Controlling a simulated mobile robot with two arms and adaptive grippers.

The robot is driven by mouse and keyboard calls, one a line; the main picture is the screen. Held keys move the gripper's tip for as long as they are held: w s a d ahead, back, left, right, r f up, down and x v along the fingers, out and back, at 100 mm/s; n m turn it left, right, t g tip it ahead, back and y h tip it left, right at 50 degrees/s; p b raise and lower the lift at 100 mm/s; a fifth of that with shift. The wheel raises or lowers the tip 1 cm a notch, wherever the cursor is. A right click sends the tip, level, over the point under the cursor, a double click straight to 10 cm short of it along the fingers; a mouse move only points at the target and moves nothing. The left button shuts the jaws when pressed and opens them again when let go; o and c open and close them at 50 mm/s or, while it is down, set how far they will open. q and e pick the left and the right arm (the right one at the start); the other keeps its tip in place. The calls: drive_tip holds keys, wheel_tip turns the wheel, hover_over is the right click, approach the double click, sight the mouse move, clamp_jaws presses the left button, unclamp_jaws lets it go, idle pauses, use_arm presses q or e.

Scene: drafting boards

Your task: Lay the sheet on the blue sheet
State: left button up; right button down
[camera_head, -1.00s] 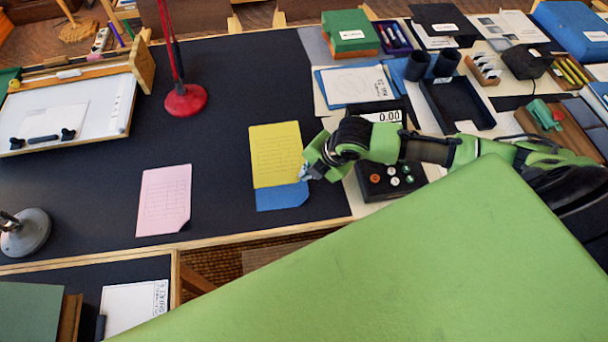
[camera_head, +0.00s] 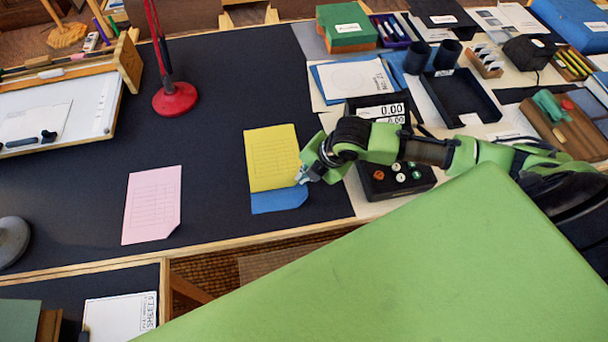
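A blue sheet (camera_head: 279,202) lies on the dark board, with only its lower strip showing. A yellow sheet (camera_head: 271,158) with a printed table covers the rest of it, offset toward the far side. A pink sheet (camera_head: 152,205) with a printed table and a cut corner lies apart to the left. My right gripper (camera_head: 303,178) is at the yellow sheet's lower right corner, touching or just above it. Its fingertips are too small to show whether they are open or pinch the sheet. My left gripper is not in view.
A red lamp base (camera_head: 175,99) stands behind the sheets. A black button box (camera_head: 396,180) sits right by my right gripper, with a numeric display (camera_head: 381,111) behind it. A white drawing board (camera_head: 62,108) is at left. Dark board between the sheets is clear.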

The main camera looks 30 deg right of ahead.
drive_tip(key=c, duration=2.6)
unclamp_jaws()
drive_tip(key=shift+f, duration=0.15)
drive_tip(key=shift+o, duration=0.2)
drive_tip(key=shift+s+d+r, duration=0.1)
drive_tip(key=shift+r, duration=0.45)
drive_tip(key=v, duration=1.1)
drive_tip(key=shift+s, duration=0.1)
